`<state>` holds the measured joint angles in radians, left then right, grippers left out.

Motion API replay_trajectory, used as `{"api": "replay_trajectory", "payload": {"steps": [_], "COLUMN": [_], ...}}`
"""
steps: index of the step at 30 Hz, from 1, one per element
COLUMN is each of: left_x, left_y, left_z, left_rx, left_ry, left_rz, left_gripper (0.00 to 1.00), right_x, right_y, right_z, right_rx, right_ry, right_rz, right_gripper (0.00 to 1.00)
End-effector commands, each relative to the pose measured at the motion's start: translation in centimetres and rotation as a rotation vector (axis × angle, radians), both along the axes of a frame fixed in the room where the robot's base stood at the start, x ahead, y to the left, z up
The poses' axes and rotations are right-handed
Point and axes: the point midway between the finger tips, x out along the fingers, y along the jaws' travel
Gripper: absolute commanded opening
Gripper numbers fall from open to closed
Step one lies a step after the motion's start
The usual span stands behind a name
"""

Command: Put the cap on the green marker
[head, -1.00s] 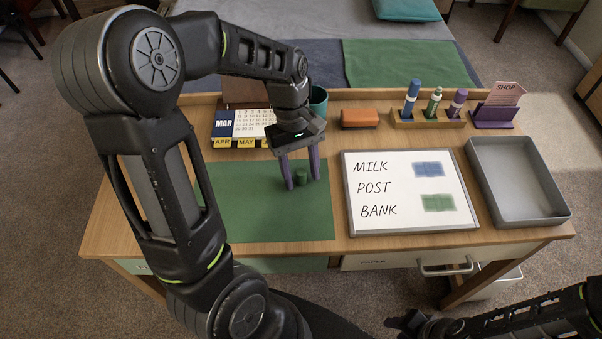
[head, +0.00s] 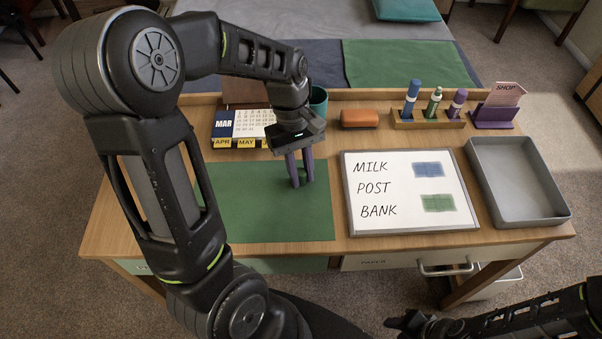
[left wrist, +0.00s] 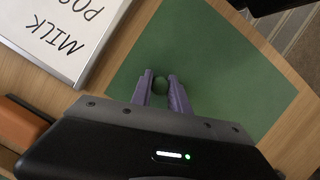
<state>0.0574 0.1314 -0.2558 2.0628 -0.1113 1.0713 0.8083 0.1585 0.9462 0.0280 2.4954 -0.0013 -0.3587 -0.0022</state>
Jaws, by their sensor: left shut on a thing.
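The green marker (head: 432,103) stands upright in the middle of a wooden holder (head: 404,123), between a blue and a purple marker. Its upper end looks narrower than theirs. My left gripper (head: 302,181) points down at the green blotter (head: 265,220), near its right side. It is shut on the small green cap (left wrist: 160,86), which shows between the purple fingers in the left wrist view. In the head view the fingers hide the cap. My right gripper (head: 402,322) is low at the bottom edge, dark and too unclear to read.
A whiteboard (head: 400,170) lies right of the blotter, with a grey tray (head: 515,180) beyond it. An orange block (head: 359,118), a teal cup (head: 319,102), a calendar (head: 240,125) and a purple card stand (head: 493,115) line the back. The blotter's front is clear.

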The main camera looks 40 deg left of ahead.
Motion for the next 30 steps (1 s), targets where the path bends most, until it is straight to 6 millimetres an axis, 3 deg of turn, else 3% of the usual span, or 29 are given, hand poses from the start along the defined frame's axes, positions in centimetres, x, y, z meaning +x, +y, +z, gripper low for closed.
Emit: {"api": "replay_trajectory", "payload": {"steps": [14, 30], "left_x": [0.0, 0.0], "left_y": [0.0, 0.0], "left_z": [0.6, 9.4], "left_rx": [0.000, 0.001], "left_ry": [-0.002, -0.002], "left_rz": [-0.001, -0.001], "left_gripper": [0.00, 0.00], "right_x": [0.0, 0.0], "right_y": [0.0, 0.0], "right_z": [0.1, 1.2], "right_rx": [0.000, 0.000], "right_ry": [0.000, 0.000], "right_rz": [0.000, -0.001], "right_gripper": [0.36, 0.36]}}
